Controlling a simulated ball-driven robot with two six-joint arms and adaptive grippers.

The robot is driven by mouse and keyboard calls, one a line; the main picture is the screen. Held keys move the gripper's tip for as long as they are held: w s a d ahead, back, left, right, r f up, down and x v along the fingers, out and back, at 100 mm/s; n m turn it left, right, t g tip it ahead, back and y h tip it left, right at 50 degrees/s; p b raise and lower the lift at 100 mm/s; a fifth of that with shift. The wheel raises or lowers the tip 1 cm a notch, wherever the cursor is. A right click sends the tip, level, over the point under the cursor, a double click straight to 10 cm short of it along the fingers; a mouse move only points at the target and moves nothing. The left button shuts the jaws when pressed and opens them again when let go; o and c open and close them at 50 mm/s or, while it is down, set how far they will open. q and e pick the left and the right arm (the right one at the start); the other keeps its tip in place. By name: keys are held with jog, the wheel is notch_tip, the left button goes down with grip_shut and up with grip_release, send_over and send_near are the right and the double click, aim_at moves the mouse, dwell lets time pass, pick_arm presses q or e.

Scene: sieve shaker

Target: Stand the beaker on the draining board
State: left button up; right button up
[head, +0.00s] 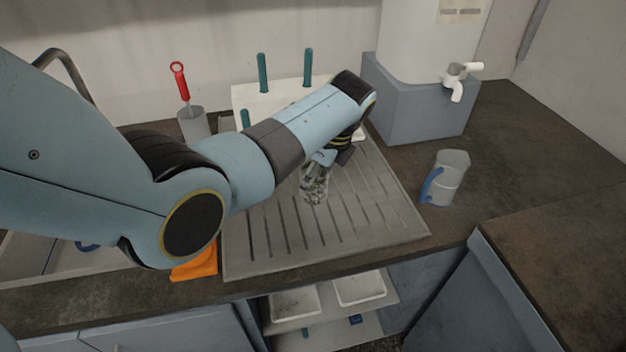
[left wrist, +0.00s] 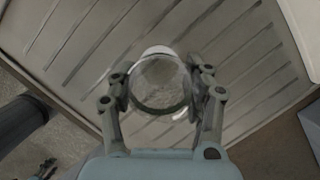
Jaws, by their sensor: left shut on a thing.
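The clear glass beaker (head: 314,188) shows below my left gripper (head: 325,158) in the head view, over the grooved draining board (head: 395,225). In the left wrist view the beaker (left wrist: 160,82) sits between the two fingers of my left gripper (left wrist: 162,100), which is shut on it. The grooved board (left wrist: 75,45) lies behind the beaker there. The beaker looks roughly upright; I cannot tell whether its base touches the board. My left arm hides part of the board. My right gripper is not in view.
A jug with a blue handle (head: 445,178) stands right of the board. A white water container with a tap (head: 425,50) stands on a grey block (head: 425,112) behind. A white peg rack (head: 275,95) and a grey cup with a red-handled tool (head: 193,125) stand at the back. An orange cloth (head: 197,265) lies front left.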

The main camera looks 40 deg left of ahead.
pick_arm(q)
jog(key=o, duration=0.9)
jog(key=shift+f, duration=0.1)
jog(key=shift+c, duration=0.2)
jog(key=o, duration=0.4)
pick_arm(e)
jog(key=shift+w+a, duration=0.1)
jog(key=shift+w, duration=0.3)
pick_arm(q)
jog(key=shift+d+r, duration=0.1)
jog(key=shift+r, duration=0.25)
jog(key=p+v, duration=0.1)
jog(key=v, duration=1)
jog(key=shift+d+r, duration=0.1)
jog(key=shift+r, duration=0.2)
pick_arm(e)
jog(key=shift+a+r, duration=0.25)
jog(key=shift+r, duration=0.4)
pick_arm(q)
jog(key=shift+f, duration=0.1)
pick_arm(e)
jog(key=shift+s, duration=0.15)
